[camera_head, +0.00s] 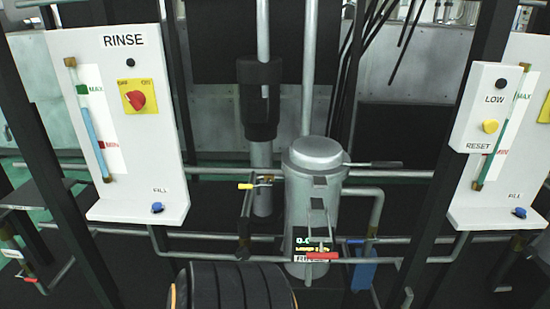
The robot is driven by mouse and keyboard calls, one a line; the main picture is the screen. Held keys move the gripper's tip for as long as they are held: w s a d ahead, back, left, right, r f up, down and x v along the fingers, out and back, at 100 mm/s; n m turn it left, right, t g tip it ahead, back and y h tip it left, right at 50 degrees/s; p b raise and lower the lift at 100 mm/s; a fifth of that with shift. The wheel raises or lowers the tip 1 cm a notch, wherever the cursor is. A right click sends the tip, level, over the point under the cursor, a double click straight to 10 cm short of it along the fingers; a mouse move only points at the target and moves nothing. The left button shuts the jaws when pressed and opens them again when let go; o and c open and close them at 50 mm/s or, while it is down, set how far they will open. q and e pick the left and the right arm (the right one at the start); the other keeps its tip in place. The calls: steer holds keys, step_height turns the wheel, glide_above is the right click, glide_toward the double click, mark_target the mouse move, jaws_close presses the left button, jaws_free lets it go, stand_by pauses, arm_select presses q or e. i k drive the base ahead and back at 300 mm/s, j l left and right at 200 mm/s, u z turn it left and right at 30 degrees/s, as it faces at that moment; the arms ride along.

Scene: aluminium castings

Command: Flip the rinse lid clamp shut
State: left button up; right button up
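A grey cylindrical canister (308,237) stands upright in the middle, with a round lid (315,151) seated on top. A small grey clamp frame (319,208) hangs on its front below the lid rim, under a bracket at the rim. I cannot tell whether the clamp is latched. A label and a small lit display (305,241) sit low on the canister's front, partly covered by a red handle (322,256). The white panel (125,180) at left reads RINSE. Neither of my grippers is in view.
A yellow-handled valve (250,186) stands left of the canister, and a blue part (364,270) is low at right. Grey pipes (385,174) and dark uprights (470,110) frame the space. A second white panel (506,140) is at right. A black ribbed cylinder (232,287) fills the bottom middle.

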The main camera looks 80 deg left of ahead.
mark_target(312, 242)
steer(key=u, duration=1.9)
steer(key=k+j, duration=0.05)
